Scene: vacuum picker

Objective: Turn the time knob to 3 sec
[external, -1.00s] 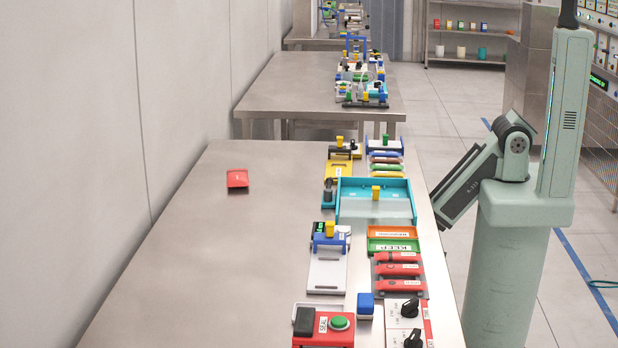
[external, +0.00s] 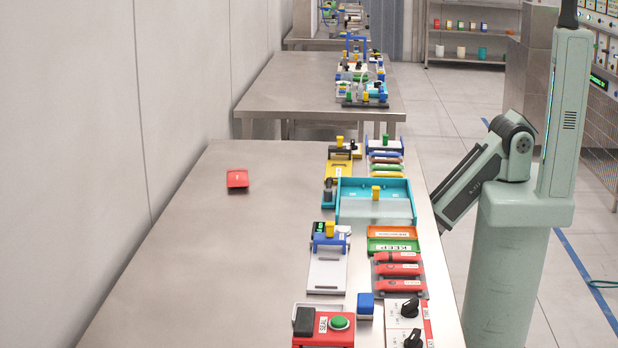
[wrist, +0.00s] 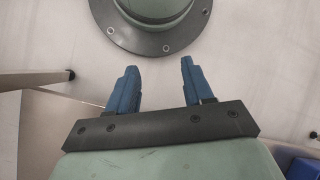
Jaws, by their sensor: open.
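Two black knobs show on a white panel with a red edge at the near right of the table: an upper knob (external: 410,307) and a lower knob (external: 414,340) close to the picture's bottom edge. Their labels and settings are too small to read, so I cannot tell which is the time knob. My gripper (wrist: 158,68) shows in the wrist view with its two blue fingers apart and nothing between them. It points at the floor beside the table, away from the knobs. In the external view my arm is folded beside the table's right edge, and its fingers cannot be made out.
A red sealing unit (external: 323,325) with a green button and a blue block (external: 365,303) stand left of the knobs. Red handles (external: 399,270), a white-and-blue device (external: 328,268) and a teal tray (external: 375,209) lie farther back. The table's left half is mostly clear, except a red piece (external: 237,179).

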